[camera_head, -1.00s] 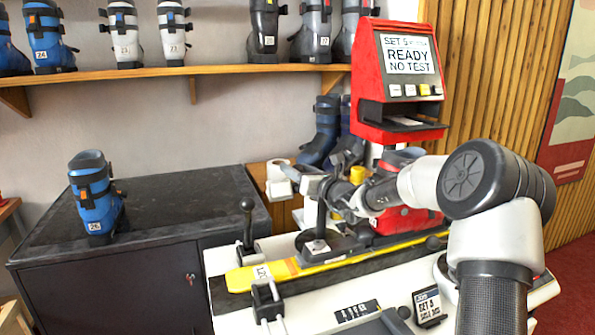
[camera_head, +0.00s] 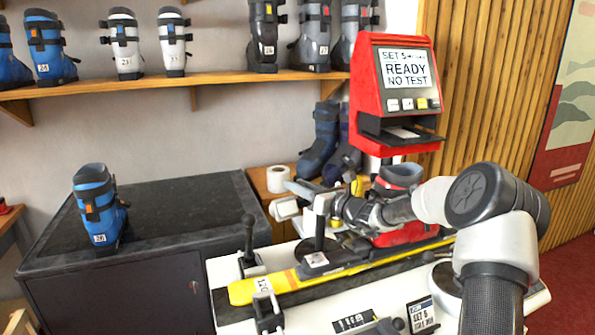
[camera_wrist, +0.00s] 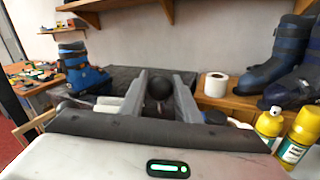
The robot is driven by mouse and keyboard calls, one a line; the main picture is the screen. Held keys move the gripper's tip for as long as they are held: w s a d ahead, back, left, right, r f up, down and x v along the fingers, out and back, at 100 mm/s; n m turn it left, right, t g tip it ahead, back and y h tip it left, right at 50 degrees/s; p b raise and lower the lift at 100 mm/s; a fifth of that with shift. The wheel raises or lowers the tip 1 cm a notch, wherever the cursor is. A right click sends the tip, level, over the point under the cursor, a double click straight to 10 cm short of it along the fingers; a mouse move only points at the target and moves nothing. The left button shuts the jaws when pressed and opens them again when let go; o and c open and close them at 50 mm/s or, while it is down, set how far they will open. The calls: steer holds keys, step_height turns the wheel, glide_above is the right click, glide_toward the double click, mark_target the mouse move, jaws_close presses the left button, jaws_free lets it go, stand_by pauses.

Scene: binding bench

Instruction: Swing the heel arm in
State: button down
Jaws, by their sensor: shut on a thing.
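My gripper (camera_head: 305,205) is shut on the upright black post (camera_head: 320,232) of the heel arm, above the ski (camera_head: 275,288) on the white bench. In the wrist view, a round black knob (camera_wrist: 158,88) shows between my two fingers. The heel arm's dark bar (camera_head: 345,265) carries a white tag and lies low over the yellow ski, roughly along it. My fingers and wrist hide part of its far side. A red boot (camera_head: 405,232) stands at the right end of the ski, partly behind my arm.
A red test machine (camera_head: 394,85) reading "READY NO TEST" stands behind the bench. A black-knobbed lever (camera_head: 248,235) stands at the ski's left. A blue boot (camera_head: 97,207) is on the dark cabinet. A paper roll (camera_wrist: 216,84) and spray cans (camera_wrist: 298,135) stand near my gripper.

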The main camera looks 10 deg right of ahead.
steer(key=shift+s+d+r+n+g+y+p, duration=0.4)
steer(key=shift+n+g+y+p, duration=0.25)
steer(key=shift+p, duration=0.3)
steer(key=shift+s+f+n+g+y, duration=0.25)
steer(key=shift+f+n+g+y, duration=0.1)
steer(key=shift+y, duration=0.2)
steer(key=c, duration=1.4)
jaws_free()
steer(key=shift+o, duration=0.2)
steer(key=v, duration=0.7)
steer(key=shift+s+d, duration=0.25)
